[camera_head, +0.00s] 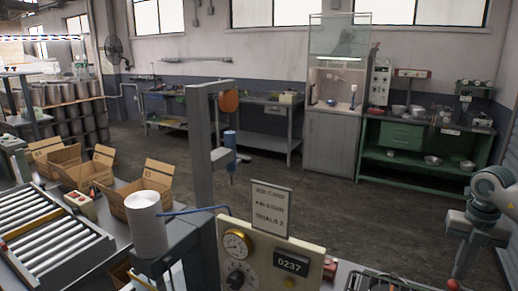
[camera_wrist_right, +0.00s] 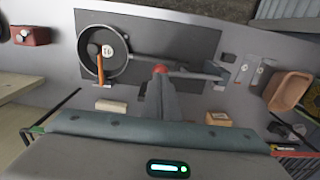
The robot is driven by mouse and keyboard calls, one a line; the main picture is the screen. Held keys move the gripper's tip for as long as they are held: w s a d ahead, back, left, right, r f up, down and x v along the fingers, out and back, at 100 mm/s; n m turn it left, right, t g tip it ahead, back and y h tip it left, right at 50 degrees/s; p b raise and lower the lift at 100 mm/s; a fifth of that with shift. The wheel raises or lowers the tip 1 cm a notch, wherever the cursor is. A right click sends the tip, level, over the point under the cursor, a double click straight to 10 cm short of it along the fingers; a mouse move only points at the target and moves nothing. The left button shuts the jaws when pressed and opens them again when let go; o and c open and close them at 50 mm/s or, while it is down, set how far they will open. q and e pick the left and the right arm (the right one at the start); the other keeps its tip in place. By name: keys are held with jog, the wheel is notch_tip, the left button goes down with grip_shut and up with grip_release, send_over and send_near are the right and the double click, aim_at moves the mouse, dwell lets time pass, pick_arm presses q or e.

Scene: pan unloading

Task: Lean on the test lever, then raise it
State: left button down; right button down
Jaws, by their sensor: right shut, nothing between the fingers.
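The test lever shows as a grey bar with a red ball knob (camera_wrist_right: 160,69) in the right wrist view. The red knob (camera_head: 453,285) also shows at the lower right edge of the head view, where the rest of the lever is cut off. My right gripper (camera_head: 459,262) points down just above the knob. It is shut and empty. In the wrist view its closed fingers (camera_wrist_right: 161,83) end right at the knob; I cannot tell whether they touch it. My left gripper is out of view.
A panel (camera_head: 258,256) with a dial and a counter stands at front centre. A round dark pan-like part (camera_wrist_right: 104,50) with an orange handle lies left of the knob in the wrist view, on a dark plate (camera_wrist_right: 190,30). A wooden block (camera_wrist_right: 218,119) sits right of the fingers.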

aim_at(455, 282)
jog(key=shift+f+b, duration=1.95)
jog(key=shift+f, duration=1.35)
jog(key=shift+s+a+f, duration=0.15)
jog(key=shift+f, duration=0.3)
dwell(1.3)
jog(key=shift+r, duration=0.25)
dwell(0.7)
jog(key=shift+r+p, duration=0.6)
jog(key=shift+r, duration=0.1)
jog(key=shift+r+p, duration=1.85)
jog(key=shift+r, duration=1.05)
jog(key=shift+f, duration=0.1)
